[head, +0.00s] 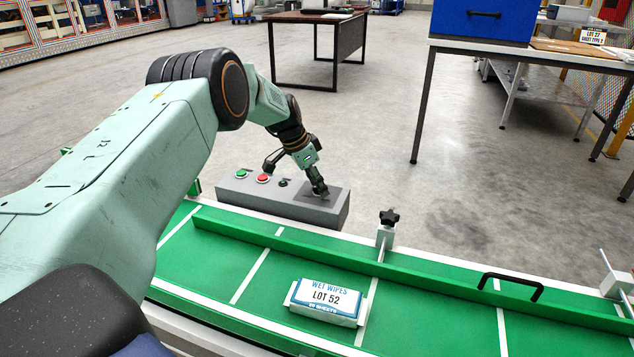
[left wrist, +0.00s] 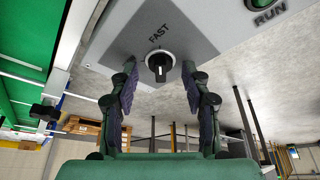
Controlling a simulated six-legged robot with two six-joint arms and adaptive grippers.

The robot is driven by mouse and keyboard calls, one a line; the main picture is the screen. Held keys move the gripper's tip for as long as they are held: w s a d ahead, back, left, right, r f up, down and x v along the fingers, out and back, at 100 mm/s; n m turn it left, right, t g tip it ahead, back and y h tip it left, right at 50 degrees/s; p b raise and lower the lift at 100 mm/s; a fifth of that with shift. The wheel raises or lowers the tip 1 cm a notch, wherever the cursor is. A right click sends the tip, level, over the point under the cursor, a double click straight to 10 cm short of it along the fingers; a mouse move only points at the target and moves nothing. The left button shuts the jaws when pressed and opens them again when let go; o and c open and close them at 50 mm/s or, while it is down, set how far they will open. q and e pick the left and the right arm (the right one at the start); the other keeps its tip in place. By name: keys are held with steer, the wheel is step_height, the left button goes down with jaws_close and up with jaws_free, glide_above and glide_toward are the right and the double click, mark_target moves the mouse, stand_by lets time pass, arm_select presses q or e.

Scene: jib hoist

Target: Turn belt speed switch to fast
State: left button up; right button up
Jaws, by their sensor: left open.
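The belt speed switch (left wrist: 160,65) is a round black knob with a white pointer line, on a grey plate with a FAST label (left wrist: 158,32) above it in the left wrist view. The white line shows on the knob's lower side, away from the label. My left gripper (left wrist: 160,95) is open, its two fingers on either side of the knob with gaps visible; contact is not seen. In the head view my left gripper (head: 319,190) points down at the right end of the grey control box (head: 285,206) and hides the knob. My right gripper is not in view.
A dark table (head: 310,17) stands behind.

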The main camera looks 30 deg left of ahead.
arm_select(q)
steer(key=shift+r, duration=0.15)
steer(key=v, duration=1.1)
steer(key=shift+s+r, duration=0.15)
steer(key=shift+r, duration=0.2)
steer(key=shift+a, duration=0.15)
